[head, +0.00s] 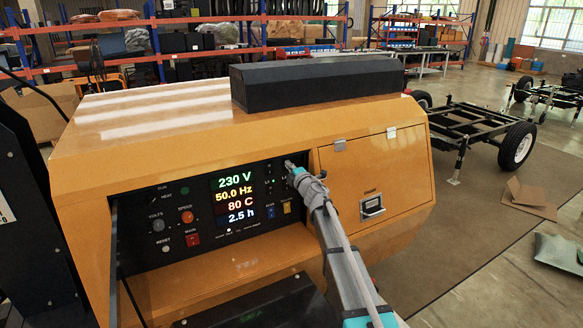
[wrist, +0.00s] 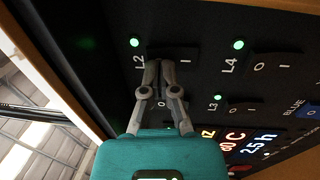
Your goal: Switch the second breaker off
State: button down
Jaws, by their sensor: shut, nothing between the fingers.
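The second breaker, labelled L2 (wrist: 185,53), is a dark rocker in the wrist view, partly hidden behind my fingertips. The green lamp (wrist: 134,42) beside its label is lit. My gripper (wrist: 160,66) is shut and empty, its fingertips at the L2 rocker; I cannot tell whether they touch it. In the head view my gripper (head: 290,165) reaches to the upper right of the black control panel (head: 150,255) and hides part of it. The breakers L4 (wrist: 275,62) and L3 (wrist: 245,108) show in the wrist view, with lit green lamps.
The panel sits recessed in an orange housing (head: 180,120). Its lit display (head: 234,195) reads 230 V, 50.0 Hz, 80 C and 2.5 h. Knobs and a red main switch (head: 192,240) are left of it. A closed orange door (head: 375,170) is to the right.

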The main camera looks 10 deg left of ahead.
jog(key=shift+w, duration=0.1)
jog(key=shift+w+a+r, duration=0.1)
dwell(0.3)
jog(key=r+p+v, duration=0.2)
jog(key=r+v, duration=0.1)
jog(key=v, duration=1)
jog(key=shift+s+d, duration=0.35)
jog(key=shift+s, duration=0.15)
jog(key=shift+r, duration=0.1)
